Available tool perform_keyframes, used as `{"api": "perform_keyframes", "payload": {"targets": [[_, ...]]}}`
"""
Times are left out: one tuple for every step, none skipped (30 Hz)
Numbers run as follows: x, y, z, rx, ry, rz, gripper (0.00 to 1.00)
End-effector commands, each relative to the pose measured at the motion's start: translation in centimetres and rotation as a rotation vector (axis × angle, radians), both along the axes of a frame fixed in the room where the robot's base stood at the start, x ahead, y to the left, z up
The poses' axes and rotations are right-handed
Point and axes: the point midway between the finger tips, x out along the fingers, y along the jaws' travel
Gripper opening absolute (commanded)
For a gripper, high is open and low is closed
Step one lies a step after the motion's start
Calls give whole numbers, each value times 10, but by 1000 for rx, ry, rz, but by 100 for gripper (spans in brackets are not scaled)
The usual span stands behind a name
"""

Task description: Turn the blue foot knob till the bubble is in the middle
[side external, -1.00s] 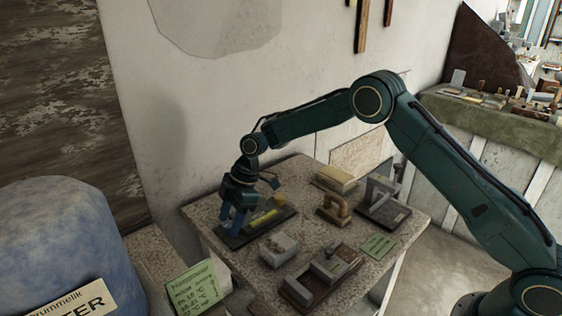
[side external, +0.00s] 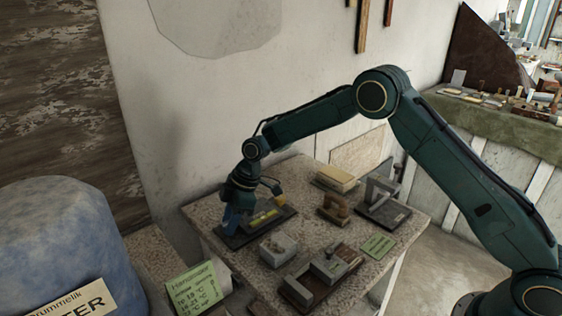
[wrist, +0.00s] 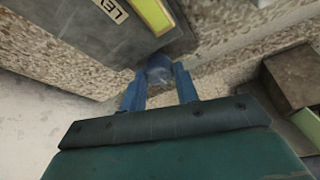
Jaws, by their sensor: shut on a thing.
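The level is a dark plate (side external: 285,214) on the stone-topped table in the side external view, with a yellow vial (side external: 263,217) on it. In the wrist view its dark body (wrist: 125,45) carries a partly cut-off label and a yellow-green vial (wrist: 152,12). The bubble cannot be made out. The blue foot knob (wrist: 159,68) sits at the level's edge. My gripper (wrist: 158,77) has its two blue fingers shut on the knob, one on each side. In the side external view my gripper (side external: 230,222) points down at the plate's left end; the knob is hidden there.
A grey block (side external: 278,250) stands just in front of the level. The wall rises behind the table.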

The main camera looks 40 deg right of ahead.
Motion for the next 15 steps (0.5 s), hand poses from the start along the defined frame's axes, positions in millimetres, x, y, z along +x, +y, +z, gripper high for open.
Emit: {"api": "perform_keyframes", "payload": {"targets": [[-1,1,0,-1,1,-45,8],[-2,1,0,-2,1,-72,8],[-1,1,1,-1,0,-107,8],[-2,1,0,-1,1,-131,8],[-2,1,0,-1,0,-152,8],[-2,1,0,-1,0,-177,8],[-2,1,0,-1,0,-190,8],[-2,1,0,-1,1,-202,8],[-1,0,0,-1,0,-213,8],[-1,0,0,-1,0,-219,8],[-1,0,0,-1,0,-221,8],[-1,0,0,-1,0,-223,8],[-1,0,0,-1,0,-223,8],[-1,0,0,-1,0,-222,8],[-1,0,0,-1,0,-222,8]]}}
